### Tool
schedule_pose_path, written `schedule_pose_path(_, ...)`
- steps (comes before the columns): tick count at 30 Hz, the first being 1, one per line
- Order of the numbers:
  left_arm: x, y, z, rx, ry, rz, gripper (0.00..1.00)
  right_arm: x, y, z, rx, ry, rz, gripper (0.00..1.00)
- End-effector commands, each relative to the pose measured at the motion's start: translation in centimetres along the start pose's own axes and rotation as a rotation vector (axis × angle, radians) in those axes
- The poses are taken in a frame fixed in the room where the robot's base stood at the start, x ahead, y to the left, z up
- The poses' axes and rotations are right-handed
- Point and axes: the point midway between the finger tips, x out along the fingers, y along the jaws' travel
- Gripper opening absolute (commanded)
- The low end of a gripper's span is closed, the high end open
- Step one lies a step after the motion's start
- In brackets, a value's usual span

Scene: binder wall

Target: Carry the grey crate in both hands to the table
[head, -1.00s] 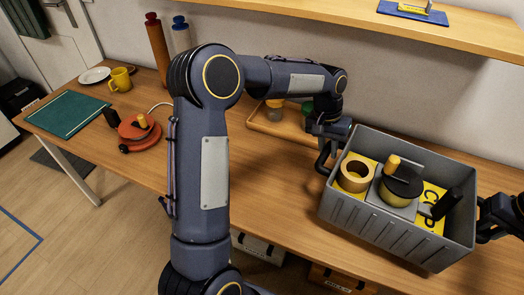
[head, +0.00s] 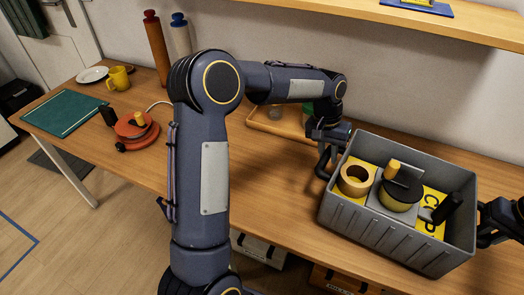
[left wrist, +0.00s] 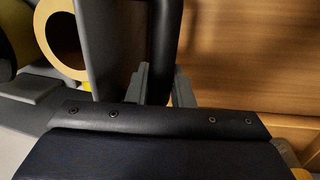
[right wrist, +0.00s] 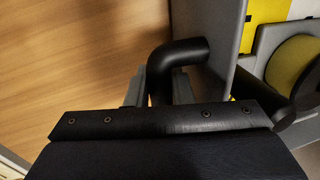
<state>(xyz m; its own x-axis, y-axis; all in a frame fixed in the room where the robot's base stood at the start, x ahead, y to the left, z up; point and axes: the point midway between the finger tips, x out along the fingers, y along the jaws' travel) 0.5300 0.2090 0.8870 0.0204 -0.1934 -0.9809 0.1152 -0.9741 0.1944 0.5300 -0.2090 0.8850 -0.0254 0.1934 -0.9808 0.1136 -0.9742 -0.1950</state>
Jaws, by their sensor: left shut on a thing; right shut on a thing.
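The grey crate (head: 375,235) is at the right of the head view, in front of the wooden table's right part. I cannot tell whether it touches the tabletop. It holds a tape roll (head: 357,176), a black-and-yellow tool (head: 400,190) and yellow items with lettering. My left gripper (head: 324,160) is shut on the crate's left black handle, which shows between the fingers in the left wrist view (left wrist: 163,50). My right gripper (head: 485,235), partly cut off at the right edge, is shut on the other black handle, shown in the right wrist view (right wrist: 172,62).
The table (head: 270,195) has bare wood left of the crate. A wooden tray (head: 270,128) lies behind my left arm. A red tool (head: 135,128), green mat (head: 60,113), yellow mug (head: 119,78) and plate (head: 92,74) lie farther left. A shelf (head: 330,12) hangs above.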

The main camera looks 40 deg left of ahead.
Motion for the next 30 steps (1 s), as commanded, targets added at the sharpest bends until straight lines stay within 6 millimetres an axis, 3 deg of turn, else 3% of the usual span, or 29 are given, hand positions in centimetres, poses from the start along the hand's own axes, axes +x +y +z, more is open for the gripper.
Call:
schedule_pose_path(8, 1.4, 0.2, -0.1, 0.007, 0.007, 0.008, 0.00, 1.4, -0.1, -0.2, -0.003, 0.010, -0.007, 0.00)
schedule_pose_path(9, 1.5, 0.1, 0.1, 0.005, -0.002, 0.005, 0.26, 1.5, 0.0, -0.1, -0.002, 0.001, -0.005, 0.26)
schedule_pose_path(13, 1.4, -0.1, 0.1, 0.004, -0.001, 0.003, 0.42, 1.4, 0.1, 0.0, -0.001, 0.001, -0.003, 0.42)
schedule_pose_path(23, 1.1, -0.2, 0.0, 0.001, 0.001, 0.001, 0.42, 1.4, 0.2, 0.0, 0.000, 0.000, -0.001, 0.42)
schedule_pose_path(30, -2.7, -0.2, -0.1, 0.002, 0.006, 0.001, 0.42, 1.4, 0.2, 0.0, 0.000, 0.000, -0.001, 0.42)
